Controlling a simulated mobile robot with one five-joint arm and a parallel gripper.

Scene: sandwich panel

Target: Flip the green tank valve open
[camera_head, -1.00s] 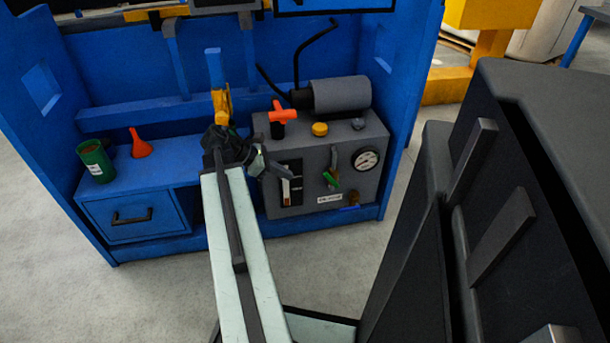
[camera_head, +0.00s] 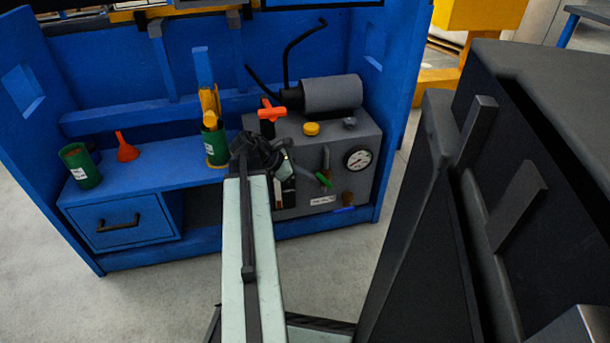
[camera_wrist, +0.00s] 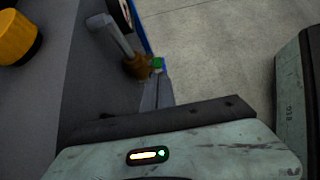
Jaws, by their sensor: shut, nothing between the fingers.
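The green valve handle (camera_head: 324,180) is a small lever on the front of the grey tank panel (camera_head: 303,195), below and left of the round gauge (camera_head: 357,158). My gripper (camera_head: 285,170) is at the panel's left front, just left of the green handle and apart from it. It is shut and empty, and partly hidden behind my dark wrist. In the wrist view, a small green piece (camera_wrist: 157,63) shows beside a brass fitting (camera_wrist: 137,67); I cannot tell whether it is the same handle.
An orange-red handle (camera_head: 270,111), a yellow cap (camera_head: 311,129) and a dark cylinder (camera_head: 332,94) sit on top of the tank unit. A green can (camera_head: 215,146) stands left of it on the blue bench. A large black body (camera_head: 520,170) is on the right.

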